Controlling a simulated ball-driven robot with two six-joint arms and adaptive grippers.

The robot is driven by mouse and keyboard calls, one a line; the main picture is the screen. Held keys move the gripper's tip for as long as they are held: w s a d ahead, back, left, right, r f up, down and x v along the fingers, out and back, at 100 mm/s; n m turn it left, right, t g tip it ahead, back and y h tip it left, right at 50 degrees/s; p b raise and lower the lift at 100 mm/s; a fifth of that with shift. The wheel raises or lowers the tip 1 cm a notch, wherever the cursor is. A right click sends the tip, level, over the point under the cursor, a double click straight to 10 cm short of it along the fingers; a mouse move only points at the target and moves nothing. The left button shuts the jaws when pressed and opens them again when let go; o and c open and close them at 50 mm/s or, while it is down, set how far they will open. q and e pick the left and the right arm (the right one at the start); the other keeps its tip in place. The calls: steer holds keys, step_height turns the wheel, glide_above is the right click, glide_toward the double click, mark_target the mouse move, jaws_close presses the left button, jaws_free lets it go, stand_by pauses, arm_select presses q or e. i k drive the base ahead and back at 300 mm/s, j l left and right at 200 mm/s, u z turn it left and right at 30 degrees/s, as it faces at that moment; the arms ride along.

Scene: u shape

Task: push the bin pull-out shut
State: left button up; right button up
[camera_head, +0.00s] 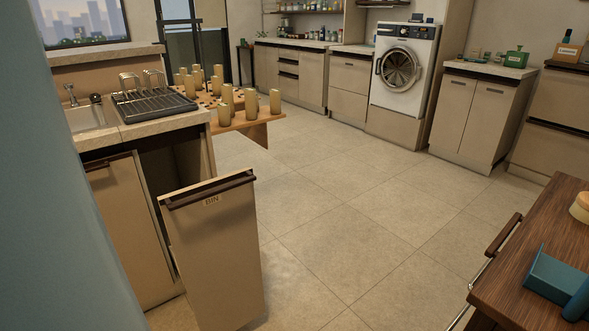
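The bin pull-out (215,255) stands open at the left, its tan front panel set forward of the counter. It has a dark handle strip along its top edge and a label reading BIN. A dark gap in the cabinet shows behind it, under the worktop. No bin inside it can be made out from here. Neither of my grippers shows in the view.
A counter with a sink (90,117) and dish rack (152,104) is above the pull-out. A dark wooden cart (530,240) stands at lower right. The tiled floor (340,205) between is clear.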

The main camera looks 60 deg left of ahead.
mark_target(211, 225)
steer(key=u, duration=2.25)
